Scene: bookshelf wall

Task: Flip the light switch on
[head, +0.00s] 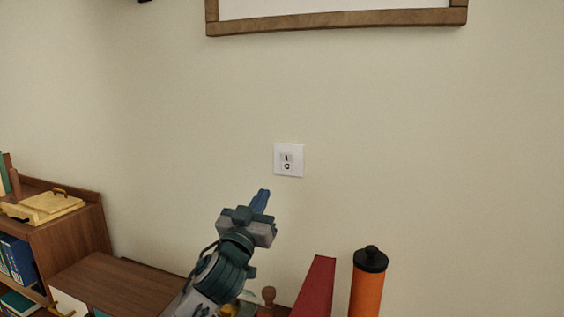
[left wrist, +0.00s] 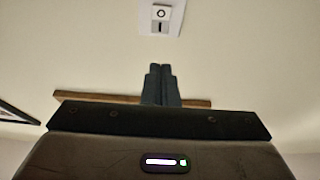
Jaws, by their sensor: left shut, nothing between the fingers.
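The light switch, a small toggle (head: 287,160) on a white square plate (head: 297,172), is on the wall in the middle of the head view. The plate also shows at the top of the left wrist view (left wrist: 172,27), where the picture is upside down. The switch's exact position is too small to tell. My left gripper (head: 264,193) is shut and empty, just below and to the left of the plate in the head view. Its closed fingers (left wrist: 160,72) point toward the plate in the left wrist view, with a visible gap between. My right gripper is not in view.
A wooden-framed board (head: 340,22) hangs above the switch. Below stand an orange bottle with a black cap (head: 366,285) and a red item (head: 315,288). A brown wooden shelf (head: 110,284) is at lower left, with a yellow box (head: 45,206). The wall around the plate is clear.

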